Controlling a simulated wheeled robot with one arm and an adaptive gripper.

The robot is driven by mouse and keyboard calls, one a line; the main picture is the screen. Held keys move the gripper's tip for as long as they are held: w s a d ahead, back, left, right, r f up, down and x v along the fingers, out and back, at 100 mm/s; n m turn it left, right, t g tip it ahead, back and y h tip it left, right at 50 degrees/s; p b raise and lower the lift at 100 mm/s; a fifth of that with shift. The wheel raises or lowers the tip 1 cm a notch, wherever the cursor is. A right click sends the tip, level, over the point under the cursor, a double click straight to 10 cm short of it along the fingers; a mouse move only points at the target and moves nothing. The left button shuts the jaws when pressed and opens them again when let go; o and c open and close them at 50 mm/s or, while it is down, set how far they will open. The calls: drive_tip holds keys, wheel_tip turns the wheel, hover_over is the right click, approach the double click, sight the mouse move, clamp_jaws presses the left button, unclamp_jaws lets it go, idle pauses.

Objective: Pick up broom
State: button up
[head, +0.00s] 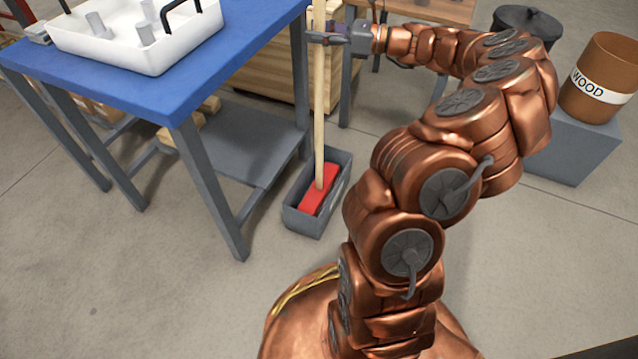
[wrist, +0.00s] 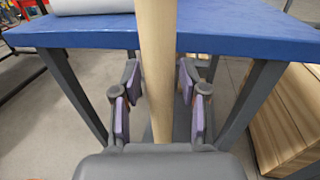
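The broom has a pale wooden handle (head: 319,110) and a red head (head: 317,192). It stands nearly upright with its head down in a grey open bin (head: 291,221) on the floor. My gripper (head: 325,38) is at the upper part of the handle. In the wrist view the handle (wrist: 157,40) runs between the two fingers of my gripper (wrist: 159,85). Gaps show on both sides of the handle, so the fingers are open around it. The top of the handle is out of view.
A blue-topped table (head: 185,95) with grey legs stands close left of the handle, carrying a white tray (head: 100,60). A wooden crate (head: 270,75) is behind. A brown bin marked WOOD (head: 597,75) stands on a grey block at right. The front floor is clear.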

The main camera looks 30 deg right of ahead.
clamp_jaws()
